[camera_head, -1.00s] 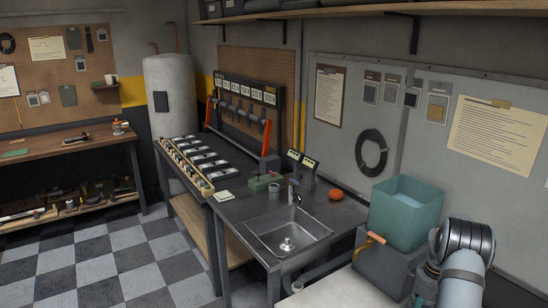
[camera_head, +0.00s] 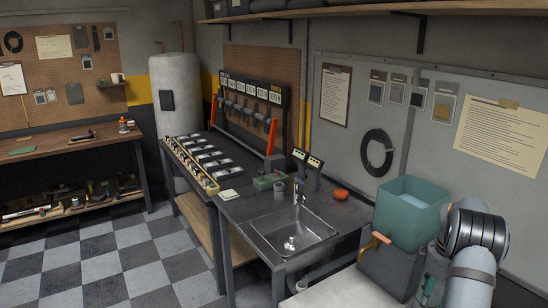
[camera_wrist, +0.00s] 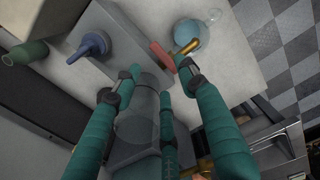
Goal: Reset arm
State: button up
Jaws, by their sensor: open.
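Whether the fingers touch anything is not clear.
In the wrist view a blue knob (camera_wrist: 92,45), a green bottle (camera_wrist: 25,52) and a pale blue round object (camera_wrist: 190,33) lie nearby. Checkered floor is clear at left.

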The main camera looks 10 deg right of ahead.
notch_tip(320, 180, up, 4)
notch_tip(320, 180, down, 12)
jog(key=shift+r, duration=0.2)
jog(key=shift+f+m, duration=0.2)
jog(key=shift+m, duration=0.2)
jog(key=shift+s+a+r+m, duration=0.1)
jog(key=shift+a+m, duration=0.1)
jog(key=shift+m, duration=0.1)
